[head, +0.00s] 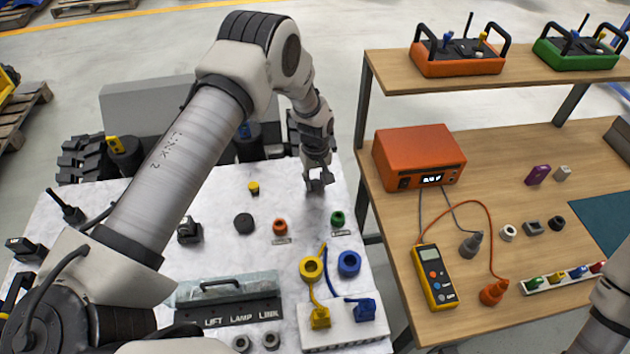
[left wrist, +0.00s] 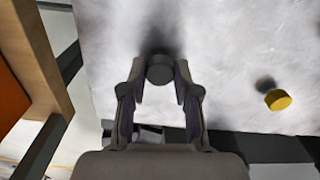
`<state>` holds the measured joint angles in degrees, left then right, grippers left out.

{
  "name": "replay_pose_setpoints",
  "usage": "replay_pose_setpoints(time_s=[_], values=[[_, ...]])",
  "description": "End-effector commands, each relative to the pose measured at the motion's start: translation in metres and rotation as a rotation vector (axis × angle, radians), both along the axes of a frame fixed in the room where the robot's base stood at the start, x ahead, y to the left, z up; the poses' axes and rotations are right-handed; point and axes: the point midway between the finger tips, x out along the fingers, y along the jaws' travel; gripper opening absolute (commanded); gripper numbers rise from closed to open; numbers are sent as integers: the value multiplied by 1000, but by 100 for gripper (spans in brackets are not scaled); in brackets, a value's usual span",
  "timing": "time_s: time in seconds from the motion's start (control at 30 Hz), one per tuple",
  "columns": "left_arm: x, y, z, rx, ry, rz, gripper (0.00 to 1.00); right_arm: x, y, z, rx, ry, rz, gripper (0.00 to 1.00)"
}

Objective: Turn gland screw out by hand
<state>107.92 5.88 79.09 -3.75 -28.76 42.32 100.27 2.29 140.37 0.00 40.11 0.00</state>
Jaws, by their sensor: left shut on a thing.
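My left gripper (head: 318,184) is over the far right part of the white table top. In the left wrist view the left gripper (left wrist: 160,88) has its fingertips closed around a dark grey round piece, which looks like the gland screw (left wrist: 160,68). It stands at the white surface, and I cannot tell whether it is still threaded in. In the head view the fingers hide most of it. My right gripper is out of view.
A yellow knob (head: 254,187), a black round cap (head: 244,223), an orange gland (head: 280,226) and a green gland (head: 338,219) stand nearby on the white top (head: 215,200). A wooden bench (head: 530,200) with an orange instrument (head: 418,157) is close on the right.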

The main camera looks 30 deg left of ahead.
Motion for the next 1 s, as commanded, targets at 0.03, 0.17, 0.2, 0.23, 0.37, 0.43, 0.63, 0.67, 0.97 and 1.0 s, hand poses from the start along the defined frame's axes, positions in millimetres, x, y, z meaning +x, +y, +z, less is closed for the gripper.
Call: replay_pose_setpoints(time_s=[0.03, 0.17, 0.2, 0.23, 0.37, 0.43, 0.63, 0.67, 0.97, 1.0], values=[[-2, 0, -2, 0, 4, 7, 5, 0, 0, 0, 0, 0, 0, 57], [-2, 0, 0, 0, 6, 171, 5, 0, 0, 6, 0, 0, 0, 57], [-2, 0, 1, 0, 5, 261, 6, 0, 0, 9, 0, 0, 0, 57], [-2, 0, 1, 0, 5, 331, 6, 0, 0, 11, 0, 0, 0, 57], [-2, 0, 1, 1, 4, 628, 5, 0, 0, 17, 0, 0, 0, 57], [-2, 0, 0, 1, 5, 755, 5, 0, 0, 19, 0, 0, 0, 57], [-2, 0, -2, 1, 5, 852, 5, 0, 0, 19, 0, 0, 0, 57], [-2, 0, -2, 1, 5, 851, 5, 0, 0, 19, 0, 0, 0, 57], [-1, 0, -1, 0, 3, 848, 54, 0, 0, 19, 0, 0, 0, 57], [-1, 0, -1, 0, 3, 848, 54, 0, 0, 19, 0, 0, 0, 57]])
